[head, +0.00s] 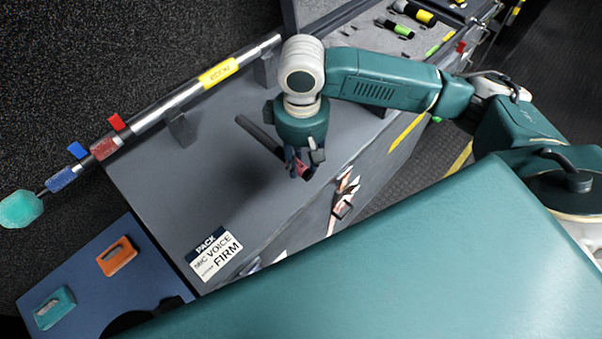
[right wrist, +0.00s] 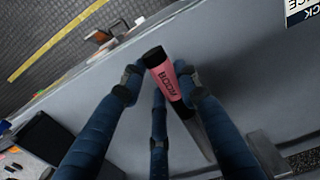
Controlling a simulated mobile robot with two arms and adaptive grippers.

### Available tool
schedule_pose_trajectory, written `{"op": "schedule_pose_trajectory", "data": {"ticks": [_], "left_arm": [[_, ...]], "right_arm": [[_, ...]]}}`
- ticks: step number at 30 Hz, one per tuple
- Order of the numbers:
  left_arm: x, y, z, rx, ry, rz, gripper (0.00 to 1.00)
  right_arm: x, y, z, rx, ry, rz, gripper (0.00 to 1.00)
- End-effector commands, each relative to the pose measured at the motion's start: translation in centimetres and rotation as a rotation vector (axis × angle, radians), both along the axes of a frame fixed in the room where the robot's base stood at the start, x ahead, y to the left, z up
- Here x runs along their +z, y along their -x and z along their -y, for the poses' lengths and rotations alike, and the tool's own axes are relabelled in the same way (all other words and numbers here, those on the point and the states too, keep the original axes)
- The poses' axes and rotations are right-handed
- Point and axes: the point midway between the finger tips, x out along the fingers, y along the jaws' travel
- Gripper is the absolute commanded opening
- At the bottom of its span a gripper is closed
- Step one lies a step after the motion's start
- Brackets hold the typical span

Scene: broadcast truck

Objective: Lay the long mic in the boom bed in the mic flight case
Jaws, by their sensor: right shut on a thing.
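My right gripper (head: 298,168) is shut on the long mic (head: 258,134), a dark tube held above the grey worktop. In the right wrist view the mic (right wrist: 170,82) shows a pink band lettered BOOM between the fingers of the right gripper (right wrist: 162,82). In the head view it slants up to the left from the fingers. At the top right of the head view lie several dark mics (head: 398,29) with coloured bands, seemingly in the flight case; I cannot make out the boom bed. My left gripper is not in view.
A silver boom pole (head: 180,98) with a teal end rests on brackets along the worktop's back edge. Orange (head: 117,256) and teal (head: 54,307) blocks lie on a blue surface at lower left. The worktop (head: 190,190) is mostly clear.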

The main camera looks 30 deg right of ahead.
Motion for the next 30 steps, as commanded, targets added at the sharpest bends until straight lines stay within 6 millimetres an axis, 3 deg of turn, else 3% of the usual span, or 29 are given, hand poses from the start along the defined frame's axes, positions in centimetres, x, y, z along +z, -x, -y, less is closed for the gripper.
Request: {"op": "schedule_pose_trajectory", "data": {"ticks": [16, 27, 28, 30], "left_arm": [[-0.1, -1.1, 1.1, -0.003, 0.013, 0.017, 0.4], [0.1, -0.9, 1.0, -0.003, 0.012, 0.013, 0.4], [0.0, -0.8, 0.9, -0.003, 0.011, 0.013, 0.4], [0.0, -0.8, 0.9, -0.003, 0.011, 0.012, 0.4]], "right_arm": [[-6.1, 0.0, 0.0, -0.001, 0.0, 0.0, 0.0], [-6.5, 0.0, 0.0, 0.0, 0.0, 0.001, 0.0], [-6.5, 0.0, 0.0, 0.0, 0.0, 0.0, 0.37], [-6.5, 0.0, 0.0, 0.0, 0.0, 0.0, 0.5]]}}
